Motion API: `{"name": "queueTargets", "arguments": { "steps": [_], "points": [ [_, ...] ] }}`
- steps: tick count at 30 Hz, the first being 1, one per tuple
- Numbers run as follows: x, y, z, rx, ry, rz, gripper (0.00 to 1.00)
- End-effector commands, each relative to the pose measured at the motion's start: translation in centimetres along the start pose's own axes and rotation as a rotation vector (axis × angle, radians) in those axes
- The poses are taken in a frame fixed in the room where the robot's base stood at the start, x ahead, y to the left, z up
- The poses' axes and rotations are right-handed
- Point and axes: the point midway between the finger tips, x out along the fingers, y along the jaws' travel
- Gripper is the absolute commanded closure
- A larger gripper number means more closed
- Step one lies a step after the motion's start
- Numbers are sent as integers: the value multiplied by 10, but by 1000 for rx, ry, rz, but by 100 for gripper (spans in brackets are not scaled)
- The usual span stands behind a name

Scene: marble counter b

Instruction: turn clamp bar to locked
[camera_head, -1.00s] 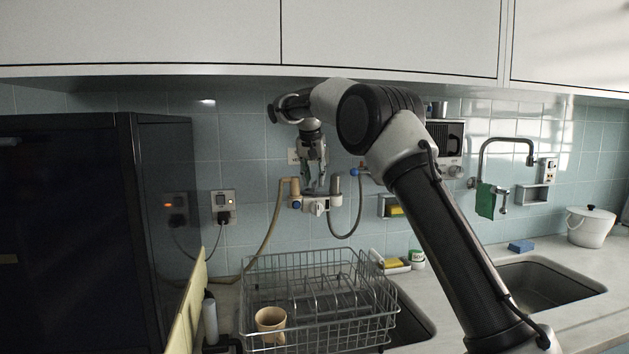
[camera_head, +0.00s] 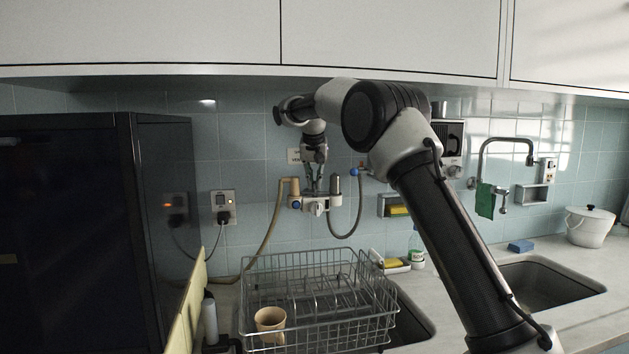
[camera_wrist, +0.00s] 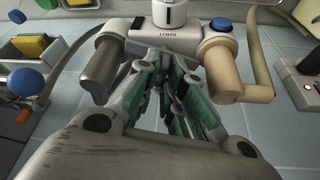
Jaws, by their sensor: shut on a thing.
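A white wall fitting (camera_head: 318,206) with hose connections sits on the tiled wall in the head view. It also shows in the wrist view (camera_wrist: 168,38), with a white knob (camera_wrist: 172,12), a blue cap (camera_wrist: 222,26), a grey cylinder (camera_wrist: 103,70) and a tan elbow (camera_wrist: 225,75). My gripper (camera_head: 313,187) points down at the top of this fitting. In the wrist view its green-padded fingers (camera_wrist: 175,95) lie between the cylinder and the elbow. They are shut on the clamp bar, which they mostly hide. I cannot read its turn angle or any locked mark.
A beige hose (camera_head: 267,240) and a grey hose (camera_head: 350,226) hang from the fitting. A wire dish rack (camera_head: 320,265) with a tan mug (camera_head: 270,322) stands below. A socket with a plug (camera_head: 223,206) is left of the fitting; a soap holder (camera_head: 393,206) is right.

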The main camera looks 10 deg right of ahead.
Motion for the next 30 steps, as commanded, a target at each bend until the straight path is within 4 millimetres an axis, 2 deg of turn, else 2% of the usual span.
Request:
{"name": "queueTargets", "arguments": {
  "steps": [4, 9, 19, 20, 23, 30],
  "points": [
    [0, 2, 0, -154, 0, -64, 100],
    [0, 3, -1, -266, 1, -110, 100],
    [0, 2, 0, -288, 1, -118, 100],
    [0, 2, 0, -287, 1, -118, 86],
    [0, 2, 0, -287, 1, -118, 68],
    [0, 2, 0, -286, 0, -118, 68]
  ]
}}
